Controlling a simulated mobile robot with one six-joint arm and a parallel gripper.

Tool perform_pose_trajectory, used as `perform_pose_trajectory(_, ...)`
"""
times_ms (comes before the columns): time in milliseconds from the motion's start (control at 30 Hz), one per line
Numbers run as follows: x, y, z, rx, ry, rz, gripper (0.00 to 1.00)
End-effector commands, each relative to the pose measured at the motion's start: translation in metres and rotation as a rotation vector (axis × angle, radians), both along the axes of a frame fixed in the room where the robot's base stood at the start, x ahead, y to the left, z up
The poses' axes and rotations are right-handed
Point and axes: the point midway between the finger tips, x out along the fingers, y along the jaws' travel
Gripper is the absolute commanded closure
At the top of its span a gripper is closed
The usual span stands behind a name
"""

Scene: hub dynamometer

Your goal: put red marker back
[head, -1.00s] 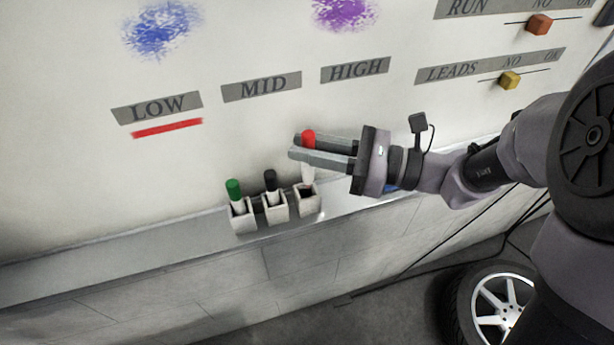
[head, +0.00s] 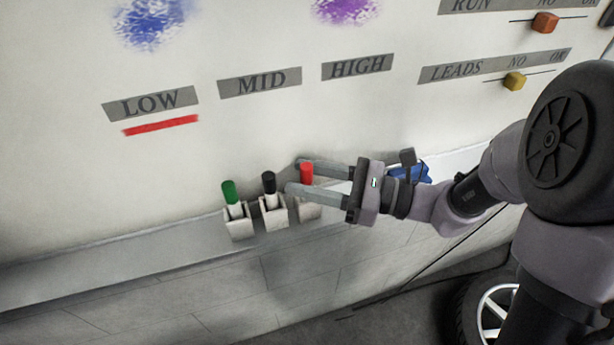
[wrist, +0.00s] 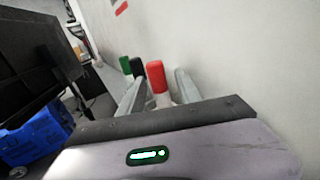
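The red marker (head: 306,174) stands upright with its cap up in the rightmost white holder (head: 308,210) on the ledge. It also shows in the wrist view (wrist: 157,77), between the two fingers with gaps beside it. My gripper (head: 293,175) is open, its fingers on either side of the red marker; the near finger hides part of the marker's body. The green marker (head: 229,192) and the black marker (head: 269,183) stand in the left and middle holders.
The whiteboard (head: 220,140) rises just behind the holders and carries a red line (head: 161,125) under LOW. A blue object (head: 422,172) lies on the ledge behind my wrist. The ledge (head: 130,258) left of the holders is clear.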

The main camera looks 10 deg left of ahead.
Motion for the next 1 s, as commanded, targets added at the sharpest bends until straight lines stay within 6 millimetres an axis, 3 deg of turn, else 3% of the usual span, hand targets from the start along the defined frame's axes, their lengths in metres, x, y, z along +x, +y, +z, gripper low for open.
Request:
perform_pose_trajectory(267, 0.000, 0.000, 0.005, 0.000, 0.000, 0.000, 0.60)
perform_pose_trajectory(367, 0.001, -0.015, 0.005, 0.001, 0.002, -0.005, 0.60)
perform_pose_trajectory(700, -0.003, -0.100, 0.005, 0.001, 0.001, -0.005, 0.60)
perform_pose_trajectory(833, -0.005, -0.116, 0.004, -0.001, -0.001, 0.000, 0.60)
perform_pose_trajectory(933, -0.023, -0.112, 0.008, -0.083, -0.062, 0.067, 0.60)
perform_pose_trajectory(1000, -0.056, -0.102, 0.011, -0.237, -0.176, 0.180, 0.60)
